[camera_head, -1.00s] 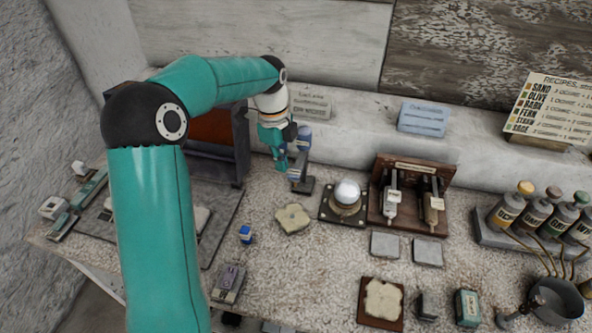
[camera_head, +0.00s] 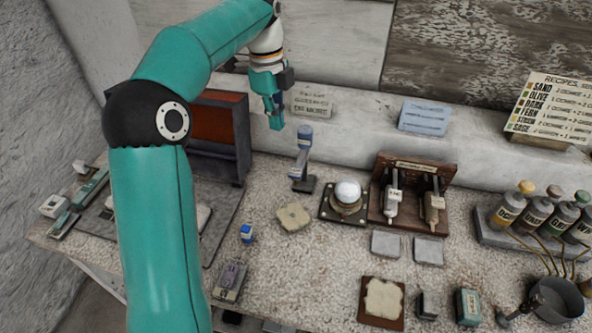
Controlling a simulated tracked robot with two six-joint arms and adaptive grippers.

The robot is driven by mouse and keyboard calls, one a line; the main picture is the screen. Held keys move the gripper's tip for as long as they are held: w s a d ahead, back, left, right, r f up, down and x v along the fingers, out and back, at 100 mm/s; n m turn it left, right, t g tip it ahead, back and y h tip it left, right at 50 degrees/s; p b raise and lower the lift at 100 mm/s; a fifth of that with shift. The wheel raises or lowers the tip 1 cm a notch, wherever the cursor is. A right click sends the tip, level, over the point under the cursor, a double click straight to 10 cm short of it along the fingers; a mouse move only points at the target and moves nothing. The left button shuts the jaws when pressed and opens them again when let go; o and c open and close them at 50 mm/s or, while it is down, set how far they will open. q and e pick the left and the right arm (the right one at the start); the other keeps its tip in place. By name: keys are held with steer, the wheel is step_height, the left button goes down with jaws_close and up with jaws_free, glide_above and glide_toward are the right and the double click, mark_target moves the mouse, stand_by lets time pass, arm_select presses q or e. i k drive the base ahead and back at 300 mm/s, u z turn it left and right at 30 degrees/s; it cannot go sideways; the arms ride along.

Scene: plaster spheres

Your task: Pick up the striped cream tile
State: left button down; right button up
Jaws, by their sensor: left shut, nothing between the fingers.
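A cream tile (camera_head: 294,217) with uneven edges lies flat near the middle of the table. A second cream tile (camera_head: 384,299) lies on a dark brown board (camera_head: 366,318) at the front. Stripes cannot be made out on either one at this size. My left gripper (camera_head: 275,121) is shut and empty, pointing down. It is raised at the back, in front of the wall ledge, well above and behind the first cream tile and apart from it. My right gripper is out of view.
A blue-grey stand (camera_head: 303,165) rises below my left gripper. A white sphere (camera_head: 347,193) sits on a dark base right of the first tile. A wooden rack (camera_head: 412,167) and two grey slabs (camera_head: 386,244) (camera_head: 428,252) are further right. Bottles (camera_head: 535,212) stand at far right.

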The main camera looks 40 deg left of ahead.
mark_target(282, 213)
steer(key=k, duration=1.5)
